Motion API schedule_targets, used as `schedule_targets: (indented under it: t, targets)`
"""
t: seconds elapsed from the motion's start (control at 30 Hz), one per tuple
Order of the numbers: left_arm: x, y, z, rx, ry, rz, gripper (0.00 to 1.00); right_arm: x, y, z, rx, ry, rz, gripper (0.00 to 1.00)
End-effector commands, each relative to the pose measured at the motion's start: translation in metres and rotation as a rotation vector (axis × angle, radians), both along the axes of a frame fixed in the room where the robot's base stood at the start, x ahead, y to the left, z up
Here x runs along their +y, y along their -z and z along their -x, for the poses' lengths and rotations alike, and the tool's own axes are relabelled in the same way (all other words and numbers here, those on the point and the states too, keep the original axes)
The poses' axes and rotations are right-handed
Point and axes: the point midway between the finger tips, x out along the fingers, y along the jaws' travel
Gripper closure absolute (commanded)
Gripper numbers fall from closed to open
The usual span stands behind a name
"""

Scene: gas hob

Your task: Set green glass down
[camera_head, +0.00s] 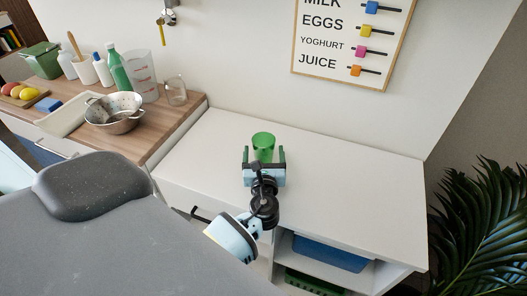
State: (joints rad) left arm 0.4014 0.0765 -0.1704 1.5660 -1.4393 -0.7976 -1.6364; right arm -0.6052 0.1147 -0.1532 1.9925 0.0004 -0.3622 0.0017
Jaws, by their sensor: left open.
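The green glass (263,142) stands upright on the white cabinet top (340,175), toward its back left part. My left gripper (264,155) is open, with one finger on each side of the glass at its near side. Whether either finger touches the glass is too small to tell. The lower part of the glass is hidden behind the gripper. My right gripper is not in view.
A wooden counter (165,118) on the left holds a metal colander (125,125), a clear measuring jug (141,80), a small clear glass (176,92) and a green bottle (118,70). A plant (485,225) stands at the right. The white top is otherwise clear.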

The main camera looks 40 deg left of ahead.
Motion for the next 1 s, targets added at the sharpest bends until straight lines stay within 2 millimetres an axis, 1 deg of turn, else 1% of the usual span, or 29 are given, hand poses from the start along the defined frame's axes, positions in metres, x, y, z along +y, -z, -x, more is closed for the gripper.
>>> schedule_targets:
  t: [0.03, 0.17, 0.43, 0.87, 1.0]
  targets:
    - [0.005, -0.001, -0.006, -0.001, -0.001, -0.001, 0.19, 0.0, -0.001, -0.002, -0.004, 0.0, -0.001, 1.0]
    - [0.011, 0.0, -0.015, 0.0, -0.001, 0.001, 0.19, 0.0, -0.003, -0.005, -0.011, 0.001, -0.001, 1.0]
    - [0.012, 0.0, -0.016, 0.0, 0.0, 0.001, 0.19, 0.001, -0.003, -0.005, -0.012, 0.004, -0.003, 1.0]
    - [0.012, 0.0, -0.016, -0.001, -0.001, 0.001, 0.75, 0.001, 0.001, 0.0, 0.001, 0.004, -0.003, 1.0]
    - [0.012, 0.0, -0.016, -0.001, -0.001, 0.001, 0.76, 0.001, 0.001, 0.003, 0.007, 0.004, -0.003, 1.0]
